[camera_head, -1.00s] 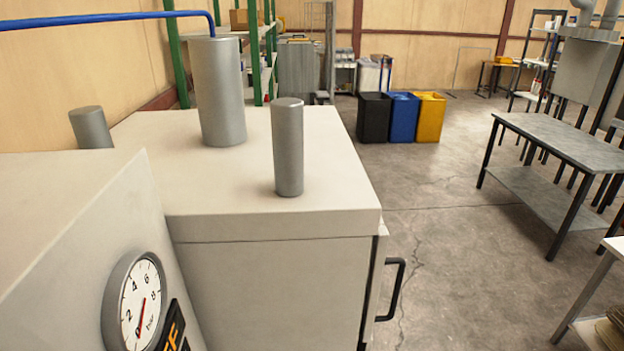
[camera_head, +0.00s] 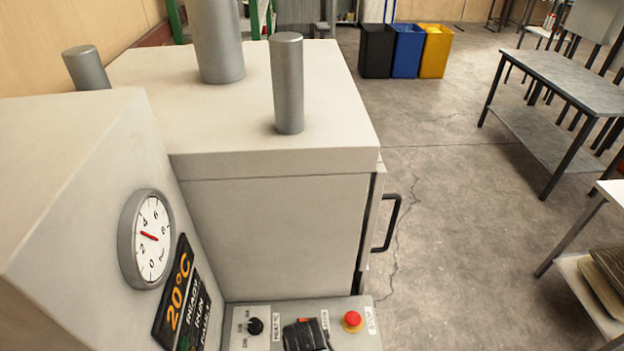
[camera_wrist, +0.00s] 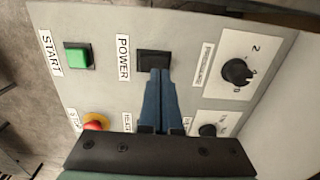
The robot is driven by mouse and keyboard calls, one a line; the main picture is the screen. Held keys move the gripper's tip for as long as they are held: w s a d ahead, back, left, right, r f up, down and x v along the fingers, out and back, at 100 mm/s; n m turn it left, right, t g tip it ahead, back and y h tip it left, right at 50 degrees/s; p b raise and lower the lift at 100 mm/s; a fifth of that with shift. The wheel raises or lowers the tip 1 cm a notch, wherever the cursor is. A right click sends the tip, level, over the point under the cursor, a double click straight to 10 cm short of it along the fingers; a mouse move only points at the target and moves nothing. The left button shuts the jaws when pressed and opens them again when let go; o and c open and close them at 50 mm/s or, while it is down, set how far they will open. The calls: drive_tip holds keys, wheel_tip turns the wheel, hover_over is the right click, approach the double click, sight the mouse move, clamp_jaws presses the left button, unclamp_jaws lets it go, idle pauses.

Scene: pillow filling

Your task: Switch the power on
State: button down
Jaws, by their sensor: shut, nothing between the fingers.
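The control panel (camera_wrist: 105,25) fills much of the wrist view. Its black power switch (camera_wrist: 153,59) sits beside the POWER label (camera_wrist: 123,57). My gripper (camera_wrist: 161,74) is shut and empty, its blue-grey fingertips at the lower edge of the switch and partly covering it. They look to be touching it, but I cannot tell for sure. In the head view the display (camera_head: 181,303) is lit and reads 20°C in orange, with READY and RUN below. The gauge (camera_head: 150,240) needle points between 2 and 4.
A green START button (camera_wrist: 79,57) is left of the switch. A red stop button (camera_wrist: 95,122) is near my gripper, and also shows in the head view (camera_head: 352,319). Knobs (camera_wrist: 237,72) are on the right. The machine's cabinet (camera_head: 275,235) stands behind the panel.

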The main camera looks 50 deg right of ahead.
drive_tip(key=shift+r+p, duration=1.85)
drive_tip(key=shift+r, duration=0.25)
